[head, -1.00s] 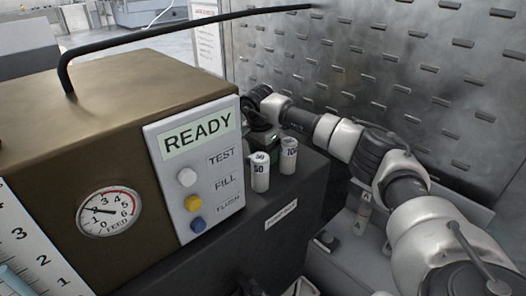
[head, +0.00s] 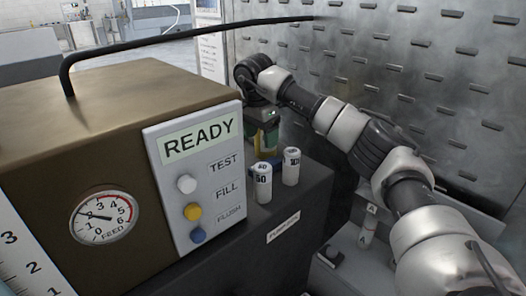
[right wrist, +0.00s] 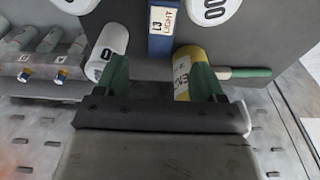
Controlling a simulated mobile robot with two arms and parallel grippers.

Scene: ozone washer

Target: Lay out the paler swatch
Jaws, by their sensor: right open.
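I cannot make out a flat swatch for certain in either view. In the right wrist view a blue piece (right wrist: 161,38) carries a pale label reading LIGHT. A yellow cylinder (right wrist: 188,72) with a white label stands beside the right-hand green finger; I cannot tell whether they touch. My right gripper (right wrist: 161,78) is open, its green fingers apart. In the head view it (head: 266,142) points down behind two white canisters, marked 50 (head: 263,184) and 100 (head: 291,168). My left gripper is not in view.
The brown machine (head: 120,110) with its READY panel (head: 193,180) fills the left. A black pipe (head: 180,38) arches over it. A perforated metal wall (head: 420,80) stands behind my right arm. Several grey cylinders (right wrist: 48,42) lie at left in the wrist view.

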